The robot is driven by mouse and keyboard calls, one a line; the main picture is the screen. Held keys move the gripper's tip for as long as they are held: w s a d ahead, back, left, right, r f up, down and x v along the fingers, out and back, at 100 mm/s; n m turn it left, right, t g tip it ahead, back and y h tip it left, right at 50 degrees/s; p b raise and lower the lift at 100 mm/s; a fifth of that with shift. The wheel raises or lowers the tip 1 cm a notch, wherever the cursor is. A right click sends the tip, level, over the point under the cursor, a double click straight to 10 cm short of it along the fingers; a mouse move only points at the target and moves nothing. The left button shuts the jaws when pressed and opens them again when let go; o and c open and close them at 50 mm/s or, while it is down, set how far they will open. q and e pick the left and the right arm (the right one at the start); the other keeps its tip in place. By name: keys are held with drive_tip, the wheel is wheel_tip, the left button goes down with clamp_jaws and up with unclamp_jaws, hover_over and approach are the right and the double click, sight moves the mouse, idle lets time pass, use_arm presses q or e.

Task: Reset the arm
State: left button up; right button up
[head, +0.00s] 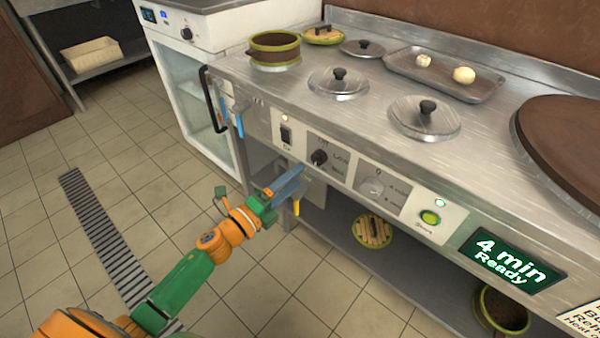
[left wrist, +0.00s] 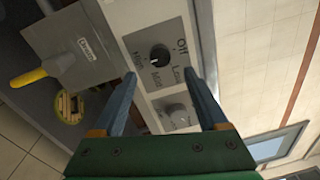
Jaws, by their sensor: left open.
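My left arm reaches in from the lower left in the head view. Its left gripper (head: 289,184) is in front of the stove's control panel, just below and left of the black rotary knob (head: 319,157). In the left wrist view the two blue fingers of the gripper (left wrist: 162,76) are apart with nothing between them. The black knob (left wrist: 160,55) shows just beyond the fingertips, on a grey plate marked Off, Low, Mid and High. I see no contact between fingers and knob. My right gripper is not in view.
The steel counter (head: 290,88) carries lids, a steamer basket (head: 274,48) and a tray (head: 408,73) with two buns. A display (head: 510,260) reads "4 min Ready" beside a lit green button (head: 430,218). A black handle (head: 212,100) juts out at the counter's left. Floor at left is clear.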

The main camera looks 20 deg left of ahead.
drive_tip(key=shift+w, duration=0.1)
